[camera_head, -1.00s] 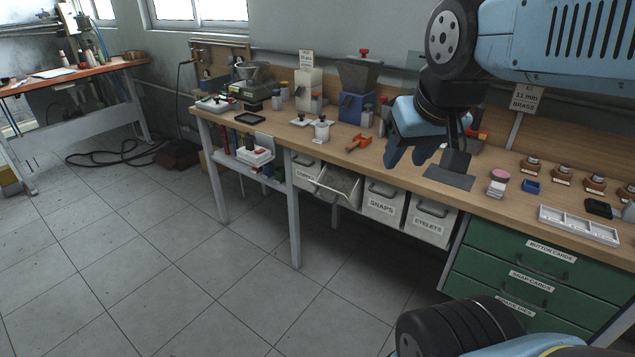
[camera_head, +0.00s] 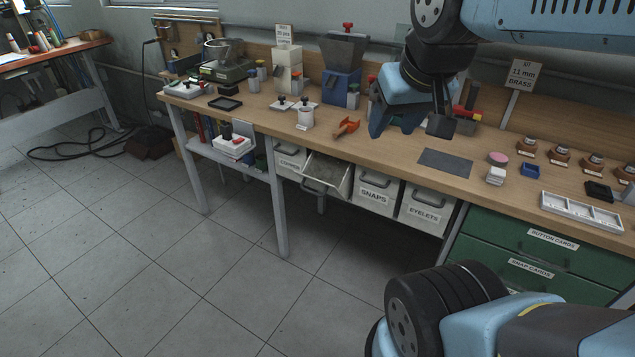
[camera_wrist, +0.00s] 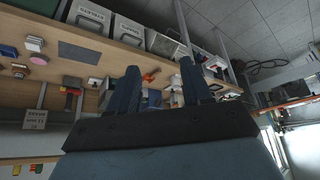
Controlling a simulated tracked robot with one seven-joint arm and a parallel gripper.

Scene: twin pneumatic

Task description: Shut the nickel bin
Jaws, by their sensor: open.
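One bin (camera_head: 329,174) under the bench is tilted open, between the copper bin (camera_head: 291,160) and the snaps bin (camera_head: 375,191). Its front label is not readable, so I cannot confirm that it is the nickel bin. Its pale inside shows, and it also appears in the wrist view (camera_wrist: 163,43), upside down. My gripper (camera_head: 393,130) is open and empty, above and to the right of the open bin in the head view, apart from it. Both fingers show in the wrist view.
The eyelets bin (camera_head: 427,213) and green drawers (camera_head: 537,238) are to the right. The bench (camera_head: 240,112) carries a blue hopper machine (camera_head: 342,70), an orange tool (camera_head: 346,127) and a dark mat (camera_head: 445,162). A bench leg (camera_head: 279,215) stands left of the open bin. Floor in front is clear.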

